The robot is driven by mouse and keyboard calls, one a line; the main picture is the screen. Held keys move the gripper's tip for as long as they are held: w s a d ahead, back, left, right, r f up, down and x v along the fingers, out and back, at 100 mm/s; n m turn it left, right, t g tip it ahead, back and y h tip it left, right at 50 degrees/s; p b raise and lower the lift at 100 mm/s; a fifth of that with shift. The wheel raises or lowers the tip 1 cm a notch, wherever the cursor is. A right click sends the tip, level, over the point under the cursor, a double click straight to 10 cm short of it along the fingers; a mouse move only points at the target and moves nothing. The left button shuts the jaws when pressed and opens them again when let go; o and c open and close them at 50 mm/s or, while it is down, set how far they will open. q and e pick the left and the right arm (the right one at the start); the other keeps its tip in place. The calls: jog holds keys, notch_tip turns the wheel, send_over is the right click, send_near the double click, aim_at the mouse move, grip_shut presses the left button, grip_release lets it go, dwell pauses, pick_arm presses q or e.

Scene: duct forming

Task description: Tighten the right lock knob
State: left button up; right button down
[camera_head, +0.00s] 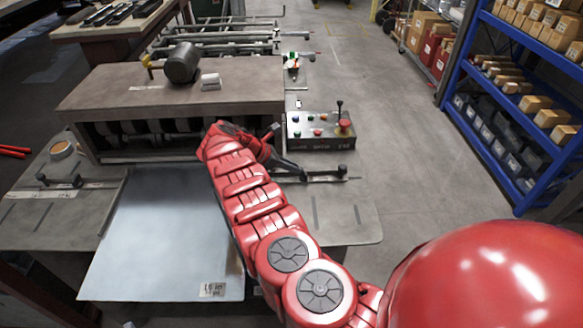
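The right lock knob (342,170) is a small black knob at the right end of a dark guide bar (322,178) on the right side of the grey machine table. My red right arm reaches in from the lower right and bends at the table's middle. My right gripper (288,158) is left of the knob, near the bar's left end, and appears apart from the knob. Its dark fingers are small and partly hidden by the arm, so I cannot tell its opening. My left gripper is not in view. A similar black left knob (77,180) is at the far left.
A sheet of metal (150,240) lies on the table left of my arm. A control box (320,131) with coloured buttons and an upright lever stands behind the right knob. A mallet (182,63) and a white block (210,81) rest on the machine top. Blue shelving (455,80) stands right.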

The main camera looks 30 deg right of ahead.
jog(key=shift+d, duration=0.5)
dwell(0.3)
